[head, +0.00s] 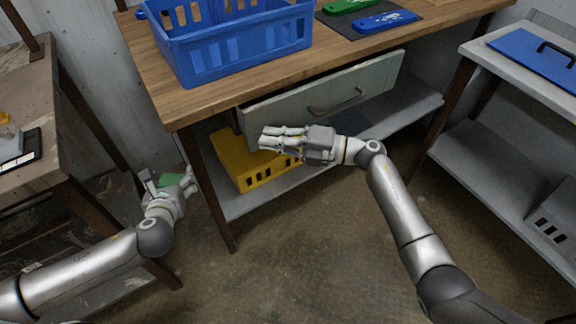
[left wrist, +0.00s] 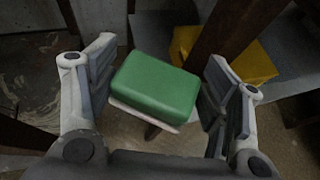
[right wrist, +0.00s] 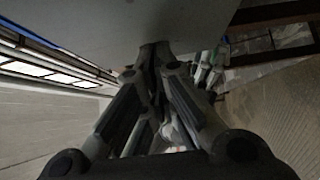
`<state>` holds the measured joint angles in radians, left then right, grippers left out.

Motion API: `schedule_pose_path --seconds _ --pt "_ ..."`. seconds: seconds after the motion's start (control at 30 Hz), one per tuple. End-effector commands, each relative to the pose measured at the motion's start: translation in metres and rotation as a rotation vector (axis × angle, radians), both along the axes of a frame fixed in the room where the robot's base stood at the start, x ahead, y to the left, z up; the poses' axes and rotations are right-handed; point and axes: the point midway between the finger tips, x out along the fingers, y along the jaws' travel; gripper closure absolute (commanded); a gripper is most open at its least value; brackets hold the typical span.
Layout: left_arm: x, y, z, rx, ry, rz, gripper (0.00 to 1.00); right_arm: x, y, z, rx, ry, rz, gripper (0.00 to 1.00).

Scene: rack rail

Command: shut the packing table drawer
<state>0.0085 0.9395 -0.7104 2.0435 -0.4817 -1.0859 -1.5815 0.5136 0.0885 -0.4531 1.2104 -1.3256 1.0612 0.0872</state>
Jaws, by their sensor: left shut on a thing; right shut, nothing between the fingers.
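The packing table (head: 150,75) has a wooden top and a pale grey drawer (head: 285,108) with a grey bar handle (head: 338,102). The drawer front seems to stand slightly out at the table's front edge; how far is hard to tell. My right gripper (head: 264,138) is shut and empty, just in front of and below the drawer front, left of the handle, fingers pointing left. Whether it touches the drawer cannot be told. My left gripper (head: 172,184) is shut on a green block with a pale underside (left wrist: 155,85), beside the table's left front leg.
A blue crate (head: 235,50), a green item (head: 348,5) and a blue item (head: 385,21) are on the tabletop. A yellow crate (head: 243,172) sits on the lower shelf. Side tables flank left and right. The floor in front is clear.

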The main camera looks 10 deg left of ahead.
Motion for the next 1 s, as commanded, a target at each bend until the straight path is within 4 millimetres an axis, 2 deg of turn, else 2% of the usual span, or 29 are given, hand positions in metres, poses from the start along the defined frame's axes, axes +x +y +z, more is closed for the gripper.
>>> schedule_pose_path --seconds 0.03,0.3,0.53,1.0 --pt "0.0 0.0 -0.016 0.0 0.0 0.0 0.52 0.009 0.008 -0.006 0.0 -0.003 0.001 1.0" --pt "0.0 0.0 -0.041 0.0 -0.001 0.0 0.52 0.039 0.03 -0.003 0.0 -0.001 0.001 1.0" --pt "0.0 0.0 -0.046 0.0 -0.001 0.0 0.52 0.047 0.038 0.0 0.002 0.001 0.0 1.0" --pt "0.0 0.0 -0.045 0.0 0.0 0.0 0.53 0.05 0.037 0.004 0.006 -0.004 -0.005 1.0"
